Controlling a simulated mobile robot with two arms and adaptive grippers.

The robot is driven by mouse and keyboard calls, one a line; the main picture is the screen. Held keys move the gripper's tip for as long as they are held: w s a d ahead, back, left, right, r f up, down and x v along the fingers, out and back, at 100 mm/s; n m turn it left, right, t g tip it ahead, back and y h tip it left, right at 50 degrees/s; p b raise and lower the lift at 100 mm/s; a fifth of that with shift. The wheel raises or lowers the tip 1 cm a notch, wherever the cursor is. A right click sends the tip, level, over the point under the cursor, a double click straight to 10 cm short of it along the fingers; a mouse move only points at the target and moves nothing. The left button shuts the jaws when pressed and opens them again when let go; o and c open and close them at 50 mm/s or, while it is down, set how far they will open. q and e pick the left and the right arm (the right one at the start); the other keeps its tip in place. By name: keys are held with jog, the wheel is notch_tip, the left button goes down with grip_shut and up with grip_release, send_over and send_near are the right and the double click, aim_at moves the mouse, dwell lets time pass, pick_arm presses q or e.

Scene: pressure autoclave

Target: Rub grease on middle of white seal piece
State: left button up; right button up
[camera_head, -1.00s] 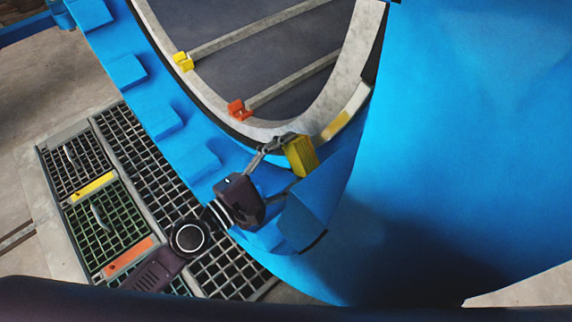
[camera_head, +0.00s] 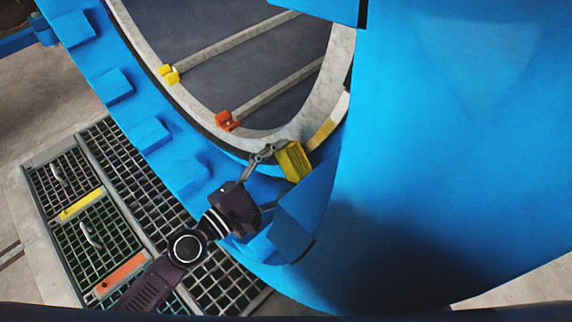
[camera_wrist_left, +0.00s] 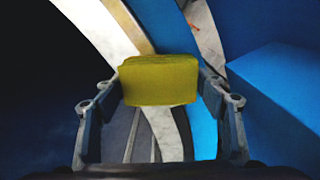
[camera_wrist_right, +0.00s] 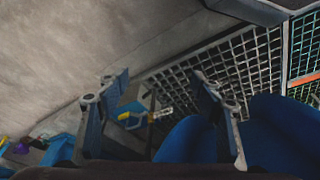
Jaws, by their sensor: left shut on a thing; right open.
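My left gripper (camera_head: 272,153) is shut on a yellow sponge-like block (camera_head: 293,160), at the lower end of the blue vessel's opening. The left wrist view shows the block (camera_wrist_left: 159,80) between both fingers. The white seal piece (camera_head: 341,106) is a short strip along the lower right of the rim. Its lower part has a yellowish-tan patch (camera_head: 321,134), right beside the block. I cannot tell whether the block touches it. The white strip (camera_wrist_left: 88,22) also shows in the left wrist view. My right gripper (camera_wrist_right: 160,88) is open and empty, seen only in its wrist view.
The blue vessel (camera_head: 450,140) fills the right side, with blue lugs (camera_head: 112,86) along its flange. Inside are rails with a yellow stop (camera_head: 169,75) and an orange stop (camera_head: 227,121). Floor grating (camera_head: 125,170) lies below at left.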

pick_arm(q)
jog(key=shift+w+d, duration=0.25)
jog(key=shift+d, duration=0.05)
pick_arm(e)
jog(key=shift+f, duration=0.4)
pick_arm(q)
jog(key=shift+w+d, duration=0.15)
pick_arm(e)
jog(key=shift+w+f, duration=0.1)
jog(key=shift+f, duration=0.2)
pick_arm(q)
jog(key=shift+w+d, duration=0.2)
pick_arm(e)
jog(key=shift+f, duration=0.4)
pick_arm(q)
jog(key=shift+p, duration=0.3)
pick_arm(e)
jog(key=shift+w+a, duration=0.1)
